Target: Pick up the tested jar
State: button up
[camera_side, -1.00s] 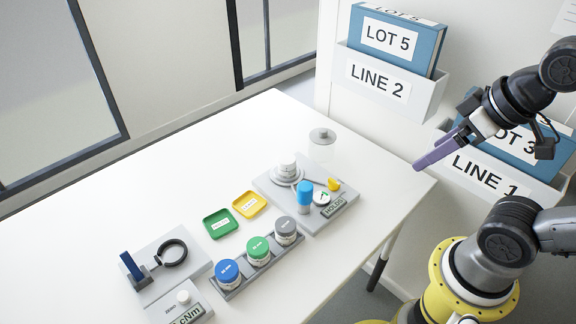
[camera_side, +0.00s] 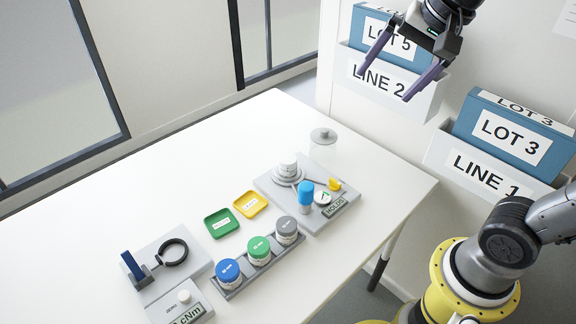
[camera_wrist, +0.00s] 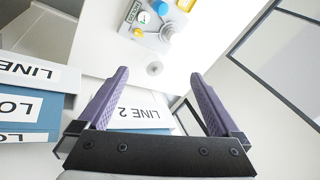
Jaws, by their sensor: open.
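A white jar (camera_side: 288,160) stands on the round plate of a grey test station (camera_side: 262,186) whose display (camera_side: 334,207) reads HOLDS. It also shows, small, in the wrist view (camera_wrist: 168,32). Jars with a blue lid (camera_side: 228,270), a green lid (camera_side: 258,247) and a grey lid (camera_side: 286,226) stand in a grey rack (camera_side: 262,271). My gripper (camera_side: 384,87) is open and empty, high in front of the LINE 2 bin, well away from the jars. In the wrist view its purple fingers (camera_wrist: 158,75) are spread apart.
Green (camera_side: 210,232) and yellow (camera_side: 243,213) trays lie left. The table's back left is clear.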

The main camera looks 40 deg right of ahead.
jog(key=w+f+m+g, duration=0.15)
jog(key=w+m, duration=0.35)
jog(key=w, duration=0.6)
jog(key=m+g, duration=0.2)
jog(key=g, duration=0.1)
send_over(288, 158)
notch_tip(288, 158, down, 16)
jog(key=shift+g, duration=0.35)
jog(key=f, duration=1)
jog(key=shift+s+a+f, duration=0.1)
jog(key=shift+a+f, duration=0.15)
jog(key=shift+a, duration=0.1)
jog(key=shift+d+f, duration=0.15)
jog(key=shift+f, duration=1.35)
jog(key=shift+d+f, duration=0.15)
jog(key=shift+f, duration=1.35)
jog(key=c, duration=1.5)
jog(key=shift+r, duration=0.1)
